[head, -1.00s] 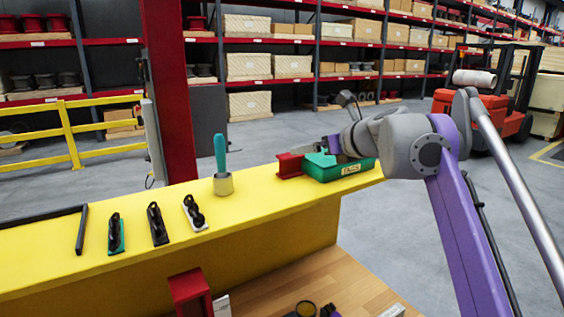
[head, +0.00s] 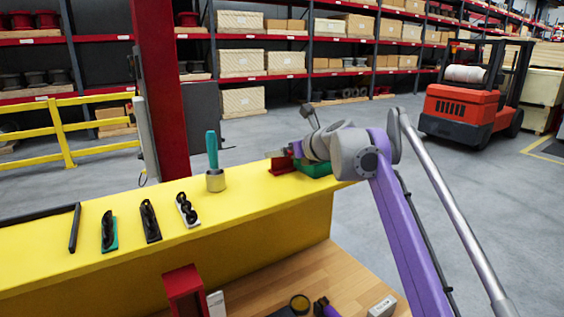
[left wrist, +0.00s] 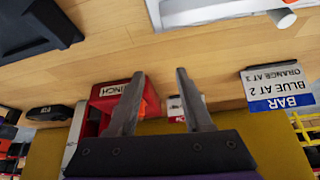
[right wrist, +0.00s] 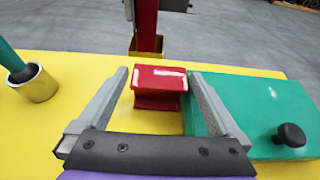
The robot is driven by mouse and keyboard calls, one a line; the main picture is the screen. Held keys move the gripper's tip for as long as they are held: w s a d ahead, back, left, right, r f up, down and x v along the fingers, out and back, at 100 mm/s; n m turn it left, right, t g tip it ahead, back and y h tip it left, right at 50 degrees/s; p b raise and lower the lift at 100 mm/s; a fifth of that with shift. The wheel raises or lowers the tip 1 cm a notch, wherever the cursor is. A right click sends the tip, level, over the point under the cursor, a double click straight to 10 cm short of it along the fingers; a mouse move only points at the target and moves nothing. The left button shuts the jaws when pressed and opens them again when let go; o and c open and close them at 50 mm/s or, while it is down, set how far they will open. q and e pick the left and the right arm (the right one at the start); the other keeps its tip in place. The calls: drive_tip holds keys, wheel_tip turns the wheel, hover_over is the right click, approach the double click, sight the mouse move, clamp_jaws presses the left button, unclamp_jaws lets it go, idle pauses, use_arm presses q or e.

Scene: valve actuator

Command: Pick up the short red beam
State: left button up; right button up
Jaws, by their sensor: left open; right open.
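The short red beam (right wrist: 160,80) is an I-shaped block on the yellow shelf, left of a green case (right wrist: 265,105). It also shows in the head view (head: 281,166), partly covered by my right arm. My right gripper (right wrist: 159,75) is open, with one fingertip on each side of the beam in its wrist view; contact cannot be told. Its right finger overlaps the green case's edge. My left gripper (left wrist: 160,73) is open and empty above the wooden bench, close to a red box (left wrist: 110,92).
A metal cup (right wrist: 38,84) with a teal-handled tool stands left of the beam. Several dark tools, one the black-and-green piece (head: 109,232), lie along the yellow shelf (head: 50,240). A sign (left wrist: 278,88) reads BAR, BLUE AT 2, ORANGE AT 3.

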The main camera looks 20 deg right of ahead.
drive_tip(key=shift+s, duration=0.15)
drive_tip(key=c, duration=1.6)
drive_tip(key=shift+r, duration=0.2)
